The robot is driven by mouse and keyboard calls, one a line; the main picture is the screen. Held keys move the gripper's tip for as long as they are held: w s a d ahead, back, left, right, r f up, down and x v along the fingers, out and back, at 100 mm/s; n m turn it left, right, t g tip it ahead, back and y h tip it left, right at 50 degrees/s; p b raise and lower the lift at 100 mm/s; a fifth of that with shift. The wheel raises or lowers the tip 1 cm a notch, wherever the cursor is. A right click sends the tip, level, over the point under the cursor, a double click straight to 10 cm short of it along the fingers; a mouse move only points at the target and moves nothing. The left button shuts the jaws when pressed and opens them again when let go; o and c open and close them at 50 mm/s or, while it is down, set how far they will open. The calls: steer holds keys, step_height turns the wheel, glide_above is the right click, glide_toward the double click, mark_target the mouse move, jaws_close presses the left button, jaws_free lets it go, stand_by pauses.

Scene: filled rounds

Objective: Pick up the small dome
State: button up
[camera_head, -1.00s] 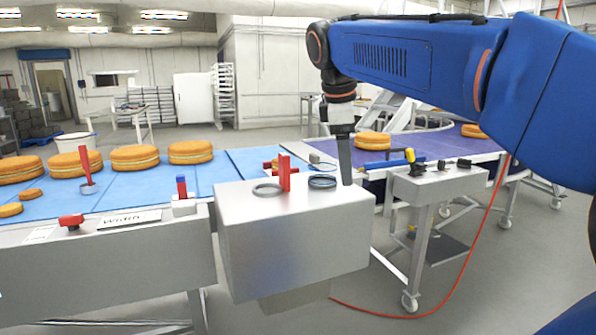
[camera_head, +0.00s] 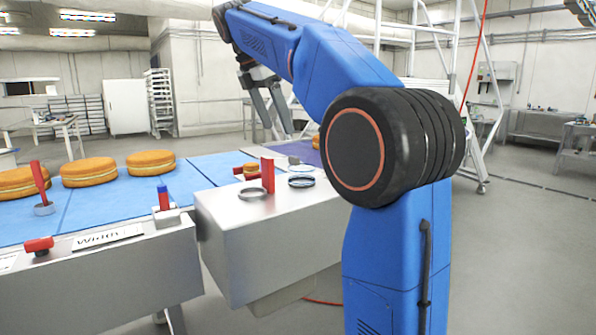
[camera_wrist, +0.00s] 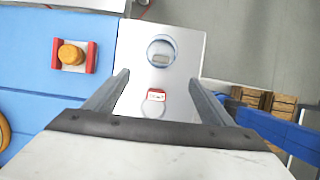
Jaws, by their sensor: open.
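No object is plainly a small dome. A small rounded orange piece (camera_wrist: 70,54) sits between two red bars on the blue belt, and it also shows in the head view (camera_head: 251,168). A dark-rimmed ring (camera_wrist: 162,50) and a paler ring lie on the metal box top (camera_wrist: 132,60); I cannot tell whether either is domed. My gripper (camera_wrist: 159,77) is open and empty above the box. In the head view my gripper (camera_head: 278,128) hangs high above the box, fingers pointing down.
Large filled rounds (camera_head: 88,172) lie on the blue belt to the left. The air around my gripper is clear.

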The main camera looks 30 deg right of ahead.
mark_target(292, 157)
steer(key=x, duration=0.8)
steer(key=shift+d+f, duration=0.1)
steer(key=shift+f, duration=0.1)
steer(key=shift+x, duration=2.7)
steer(key=shift+d+r, duration=0.1)
steer(key=shift+d, duration=0.1)
steer(key=c, duration=0.8)
steer(key=shift+r, duration=0.1)
steer(key=shift+c, duration=0.2)
step_height(292, 157, up, 10)
steer(key=shift+f, duration=0.1)
